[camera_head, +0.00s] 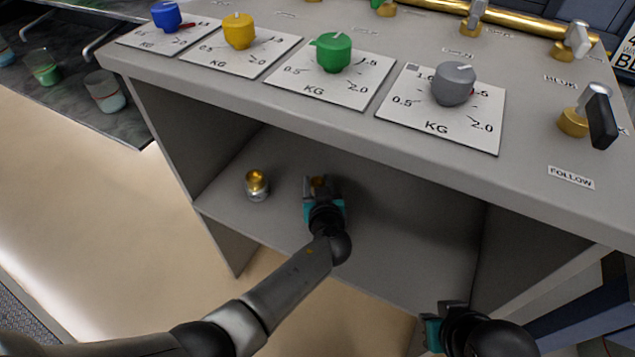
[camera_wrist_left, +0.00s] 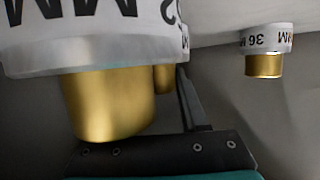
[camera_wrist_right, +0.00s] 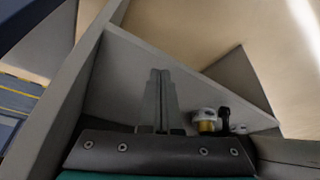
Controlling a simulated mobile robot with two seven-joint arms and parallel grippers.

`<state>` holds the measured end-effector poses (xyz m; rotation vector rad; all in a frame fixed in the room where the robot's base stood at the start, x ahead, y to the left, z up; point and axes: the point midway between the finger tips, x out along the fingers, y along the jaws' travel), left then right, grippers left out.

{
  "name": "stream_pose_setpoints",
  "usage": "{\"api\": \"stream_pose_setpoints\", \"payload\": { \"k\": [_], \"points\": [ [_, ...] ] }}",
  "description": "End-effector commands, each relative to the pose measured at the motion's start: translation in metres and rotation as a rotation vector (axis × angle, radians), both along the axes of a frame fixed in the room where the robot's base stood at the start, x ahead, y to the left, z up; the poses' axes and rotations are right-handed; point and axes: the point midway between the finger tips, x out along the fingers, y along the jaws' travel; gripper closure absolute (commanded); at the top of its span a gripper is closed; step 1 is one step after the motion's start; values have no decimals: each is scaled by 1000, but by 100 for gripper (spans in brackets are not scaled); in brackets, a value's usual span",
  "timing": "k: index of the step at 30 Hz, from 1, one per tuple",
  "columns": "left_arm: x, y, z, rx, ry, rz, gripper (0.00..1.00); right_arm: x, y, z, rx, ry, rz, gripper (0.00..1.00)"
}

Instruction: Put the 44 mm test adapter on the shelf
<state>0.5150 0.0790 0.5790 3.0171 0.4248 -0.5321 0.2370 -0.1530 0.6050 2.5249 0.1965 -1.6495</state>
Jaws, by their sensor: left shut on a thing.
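My left gripper (camera_head: 320,192) is shut on an adapter with a gold upper part (camera_head: 318,182), inside the cabinet over its shelf (camera_head: 400,265). The left wrist view shows this adapter (camera_wrist_left: 110,100) large and upside down, with a white band lettered "MM". Its number is cut off, so I cannot confirm 44 mm, nor whether its base touches the shelf. The right wrist view shows the held adapter (camera_wrist_right: 207,120) beside a black finger. My right gripper (camera_wrist_right: 159,100) is shut and empty, in front of the cabinet's right side; it also shows in the head view (camera_head: 445,315).
A smaller gold and white adapter (camera_head: 257,186), marked 36 MM in the left wrist view (camera_wrist_left: 265,45), stands upright on the shelf left of my left gripper. The countertop (camera_head: 400,150) overhangs the shelf and carries dials and valves. The shelf's right part is clear.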

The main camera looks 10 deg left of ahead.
Motion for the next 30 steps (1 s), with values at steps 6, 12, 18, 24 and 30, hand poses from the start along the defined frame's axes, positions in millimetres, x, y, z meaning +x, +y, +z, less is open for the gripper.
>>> {"api": "stream_pose_setpoints", "payload": {
  "k": [6,12,18,24,30],
  "points": [
    [0,0,-2,0,1,0,46,2,3,1,8,-21,6,100],
    [0,0,-2,-1,1,0,26,2,3,1,7,-21,5,100],
    [0,0,-2,-1,1,0,26,2,3,1,8,-21,4,100],
    [-4,-1,2,-2,3,0,26,-1,-1,-2,-3,15,-2,100],
    [-29,-8,12,-3,2,0,26,-1,-1,-24,-7,46,-1,100]
  ]
}}
